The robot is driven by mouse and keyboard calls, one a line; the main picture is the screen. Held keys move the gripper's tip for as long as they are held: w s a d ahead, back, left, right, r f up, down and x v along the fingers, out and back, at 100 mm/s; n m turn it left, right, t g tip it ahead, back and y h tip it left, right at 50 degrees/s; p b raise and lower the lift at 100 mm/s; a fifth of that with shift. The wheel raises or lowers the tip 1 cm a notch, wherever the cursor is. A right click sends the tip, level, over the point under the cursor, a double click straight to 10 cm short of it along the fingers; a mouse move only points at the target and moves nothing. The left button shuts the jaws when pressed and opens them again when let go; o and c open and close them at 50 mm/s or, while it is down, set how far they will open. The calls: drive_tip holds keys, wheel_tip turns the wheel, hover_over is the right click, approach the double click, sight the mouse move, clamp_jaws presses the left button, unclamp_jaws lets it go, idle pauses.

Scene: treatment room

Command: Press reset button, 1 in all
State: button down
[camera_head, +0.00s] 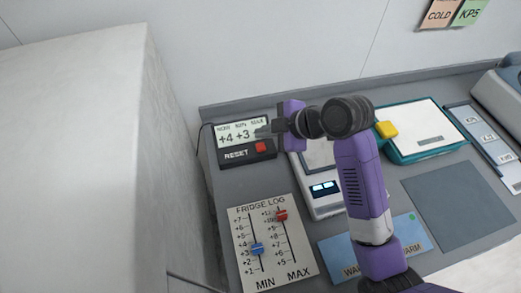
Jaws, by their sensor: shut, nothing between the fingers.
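The red reset button (261,147) sits on the black lower strip of a small display unit (233,137), right of the word RESET. The unit's pale screen reads +4 and +3 under small headings. My gripper (262,131) is at the end of my purple and black arm, with its dark fingertips shut and empty. In the picture the fingertips lie just above the red button, over the right end of the screen. I cannot tell how high they are above the unit or whether they touch it.
A FRIDGE LOG board (290,262) with blue and red sliders lies in front. A white device (325,207) is partly behind my arm. A teal-edged scale (447,153), a yellow block (386,129) and a blue mat (340,262) are right. A white cabinet (80,150) blocks the left.

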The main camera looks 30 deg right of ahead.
sight(256, 144)
drive_tip(key=shift+f+b, duration=0.65)
drive_tip(key=shift+f, duration=0.6)
drive_tip(key=shift+f, duration=0.15)
idle(0.9)
drive_tip(key=shift+f+b, duration=0.25)
drive_tip(key=shift+b, duration=0.1)
drive_tip(key=shift+f+b, duration=0.4)
drive_tip(key=shift+f, duration=0.15)
idle(0.7)
drive_tip(key=shift+r, duration=0.1)
drive_tip(key=shift+r+p, duration=0.75)
drive_tip(key=shift+r, duration=0.1)
drive_tip(key=shift+r, duration=0.1)
wheel_tip(256, 144, up, 5)
drive_tip(key=p, duration=0.4)
